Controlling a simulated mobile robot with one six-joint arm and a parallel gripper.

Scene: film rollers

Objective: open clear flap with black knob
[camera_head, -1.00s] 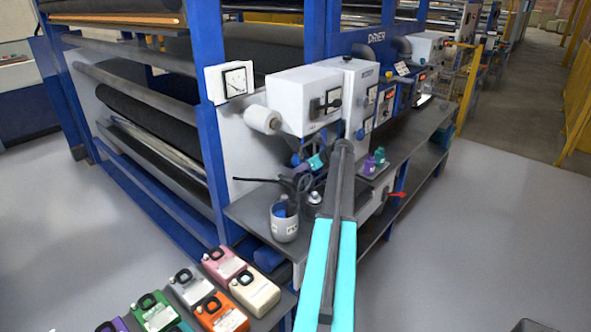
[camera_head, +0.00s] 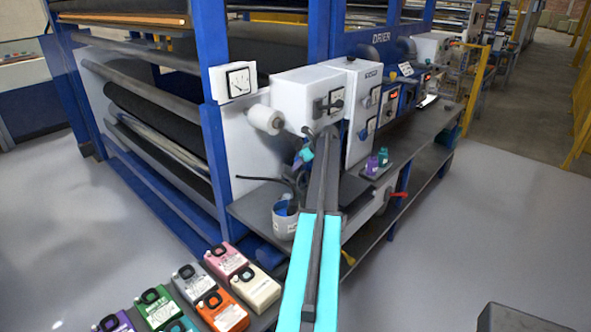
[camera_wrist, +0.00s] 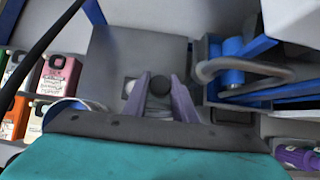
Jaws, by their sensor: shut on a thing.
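In the wrist view, my gripper (camera_wrist: 160,78) shows as two purple fingers with a round black knob (camera_wrist: 159,87) between them. The fingers are closed on the knob from both sides. The clear flap cannot be made out for certain; a flat grey surface (camera_wrist: 130,55) lies beyond the fingertips. In the head view, my arm reaches to the machine's white control box, and its teal wrist part (camera_head: 307,153) shows just below the box. The fingers and the knob they hold are hidden there.
The white box (camera_head: 300,95) with switches stands above a grey bench. A white cup (camera_head: 285,222) and purple bottles (camera_head: 372,166) stand on the bench beside my arm. Several coloured cans (camera_head: 228,262) are at the lower left. In the wrist view, blue rollers (camera_wrist: 230,60) lie right of the fingers.

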